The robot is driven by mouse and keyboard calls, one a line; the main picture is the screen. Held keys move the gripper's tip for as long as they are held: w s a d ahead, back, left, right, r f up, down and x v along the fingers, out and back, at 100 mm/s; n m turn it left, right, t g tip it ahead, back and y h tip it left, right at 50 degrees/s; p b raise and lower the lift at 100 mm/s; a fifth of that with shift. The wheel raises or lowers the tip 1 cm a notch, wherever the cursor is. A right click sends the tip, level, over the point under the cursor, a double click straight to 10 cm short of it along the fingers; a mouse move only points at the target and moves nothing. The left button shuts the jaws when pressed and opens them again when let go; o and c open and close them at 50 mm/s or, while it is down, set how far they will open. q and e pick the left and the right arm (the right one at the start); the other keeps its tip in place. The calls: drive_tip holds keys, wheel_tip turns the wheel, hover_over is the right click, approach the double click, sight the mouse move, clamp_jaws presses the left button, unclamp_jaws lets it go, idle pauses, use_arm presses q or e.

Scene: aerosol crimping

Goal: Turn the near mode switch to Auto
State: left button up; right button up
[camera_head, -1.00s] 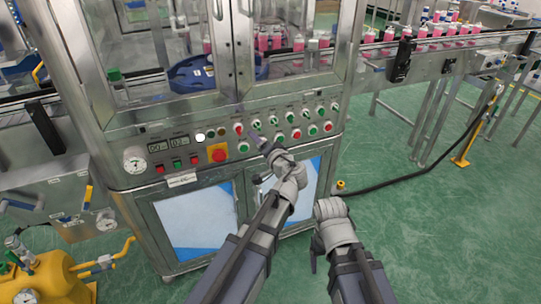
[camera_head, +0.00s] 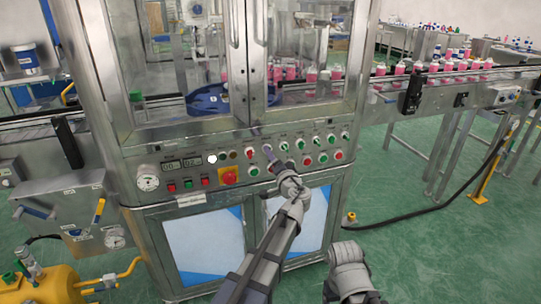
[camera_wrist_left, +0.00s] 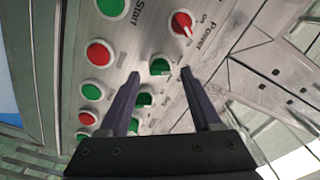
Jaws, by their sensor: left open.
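My left gripper (camera_head: 269,153) is at the upper switch row of the machine's control panel, its fingers pointing at the panel. The left wrist view shows its two dark fingers (camera_wrist_left: 160,76) spread apart, with a green rotary switch (camera_wrist_left: 160,66) showing between their tips. I cannot tell whether the fingers touch it. Its label is not readable. A red rotary switch (camera_wrist_left: 181,23) marked Power ON sits just beyond it. More green switches (camera_wrist_left: 145,99) line up behind the left finger. My right arm (camera_head: 347,270) is low at the bottom edge; its gripper cannot be made out clearly.
Several red and green push buttons fill the panel's lower row, one green button (camera_wrist_left: 110,6) marked Start. A red emergency stop (camera_head: 228,175) on yellow sits left of my gripper. A gauge (camera_head: 147,178) is further left.

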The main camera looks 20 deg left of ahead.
use_arm(q)
drive_tip(key=shift+x, duration=1.15)
clamp_jaws()
